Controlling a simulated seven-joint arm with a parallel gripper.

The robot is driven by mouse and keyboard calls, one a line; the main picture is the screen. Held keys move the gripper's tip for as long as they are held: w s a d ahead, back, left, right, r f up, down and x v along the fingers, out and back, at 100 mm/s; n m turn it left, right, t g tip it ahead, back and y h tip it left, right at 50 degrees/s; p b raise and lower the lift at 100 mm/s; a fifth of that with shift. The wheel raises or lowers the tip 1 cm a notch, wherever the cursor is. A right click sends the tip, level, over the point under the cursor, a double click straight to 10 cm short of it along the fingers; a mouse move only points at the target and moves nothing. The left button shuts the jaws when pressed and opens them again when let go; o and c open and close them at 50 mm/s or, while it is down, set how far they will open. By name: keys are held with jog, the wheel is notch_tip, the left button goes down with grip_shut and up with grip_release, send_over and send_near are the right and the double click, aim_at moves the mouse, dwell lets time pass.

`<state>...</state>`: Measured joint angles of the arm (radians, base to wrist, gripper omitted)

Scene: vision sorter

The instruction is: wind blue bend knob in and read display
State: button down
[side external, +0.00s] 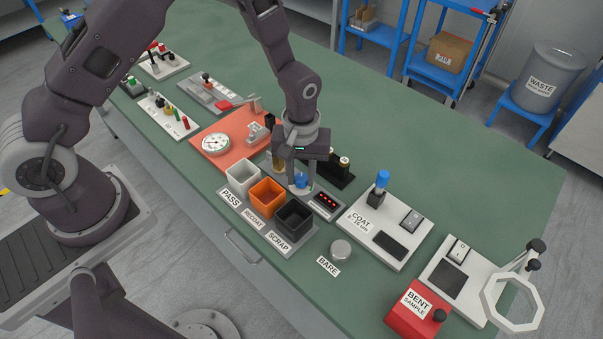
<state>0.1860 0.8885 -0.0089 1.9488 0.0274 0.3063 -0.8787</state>
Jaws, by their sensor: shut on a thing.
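The blue knob (300,178) sits low between the fingers of my gripper (300,184), just behind the black bin. My gripper points down and is shut on the knob, and its fingers hide part of it. The display (326,201) is a small dark panel with lit red digits, right beside the knob on its right. The digits are too small to read with certainty.
White (242,176), orange (266,196) and black (293,217) bins stand left of and in front of my gripper. The COAT station (361,252) with a blue-topped post is to the right. A dark block with cylinders (339,176) stands close behind. The far-right green bench is clear.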

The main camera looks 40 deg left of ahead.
jog(key=m, duration=0.7)
jog(key=shift+a, duration=0.1)
jog(key=m, duration=0.7)
jog(key=shift+a+m, duration=0.1)
jog(key=shift+m, duration=0.2)
jog(key=m, duration=0.5)
jog(key=shift+w, duration=0.1)
jog(key=shift+m, duration=2.4)
jog(key=c, duration=1.1)
grip_release()
